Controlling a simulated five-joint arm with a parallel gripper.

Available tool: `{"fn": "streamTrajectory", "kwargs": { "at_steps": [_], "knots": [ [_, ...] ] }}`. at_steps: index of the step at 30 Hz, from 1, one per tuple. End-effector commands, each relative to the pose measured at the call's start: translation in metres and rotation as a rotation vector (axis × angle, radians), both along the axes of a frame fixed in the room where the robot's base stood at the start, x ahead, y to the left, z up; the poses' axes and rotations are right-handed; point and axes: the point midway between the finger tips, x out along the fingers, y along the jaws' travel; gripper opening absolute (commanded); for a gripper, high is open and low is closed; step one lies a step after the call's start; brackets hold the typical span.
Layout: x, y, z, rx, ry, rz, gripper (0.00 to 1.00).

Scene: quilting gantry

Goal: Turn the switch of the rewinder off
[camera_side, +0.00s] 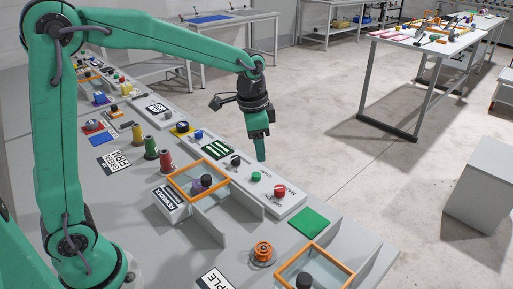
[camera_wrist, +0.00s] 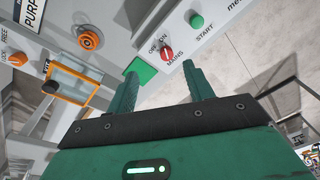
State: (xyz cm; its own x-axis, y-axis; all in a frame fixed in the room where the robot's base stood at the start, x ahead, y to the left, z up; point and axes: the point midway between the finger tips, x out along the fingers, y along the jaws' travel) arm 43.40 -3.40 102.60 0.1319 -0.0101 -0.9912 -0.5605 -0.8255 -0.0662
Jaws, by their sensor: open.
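The block labelled REWINDER (camera_side: 172,203) stands on the bench in the side view. Beside its label is an orange-framed window (camera_side: 186,173), with a dark knob (camera_side: 206,181) and a purplish part showing within the frame. I cannot read the knob's setting or tell whether the frame is closed over it. My gripper (camera_side: 262,157) points down, empty, above and behind the rewinder, over the far edge of the white control panel. The wrist view shows my gripper (camera_wrist: 163,76) with its two fingers apart and nothing between them. I cannot see the rewinder in that view.
The white panel carries a red MAINS switch (camera_side: 280,191) and a green START button (camera_side: 256,176). Grey upright partitions (camera_side: 240,201) stand beside the rewinder. An orange knob (camera_side: 263,250) and a second orange-framed window (camera_side: 328,259) are nearer the camera. Thread spools (camera_side: 165,160) stand left.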

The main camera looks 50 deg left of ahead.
Motion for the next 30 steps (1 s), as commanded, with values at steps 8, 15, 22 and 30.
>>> {"fn": "streamTrajectory", "kwargs": {
  "at_steps": [8, 15, 22, 30],
  "knots": [
    [0.042, -0.012, -0.049, 0.018, 0.082, -0.135, 0.52],
    [0.061, -0.018, -0.078, 0.023, 0.124, -0.209, 0.52],
    [0.064, -0.02, -0.084, 0.025, 0.132, -0.225, 0.52],
    [0.064, -0.019, -0.092, 0.025, 0.131, -0.223, 0.52]
  ]
}}
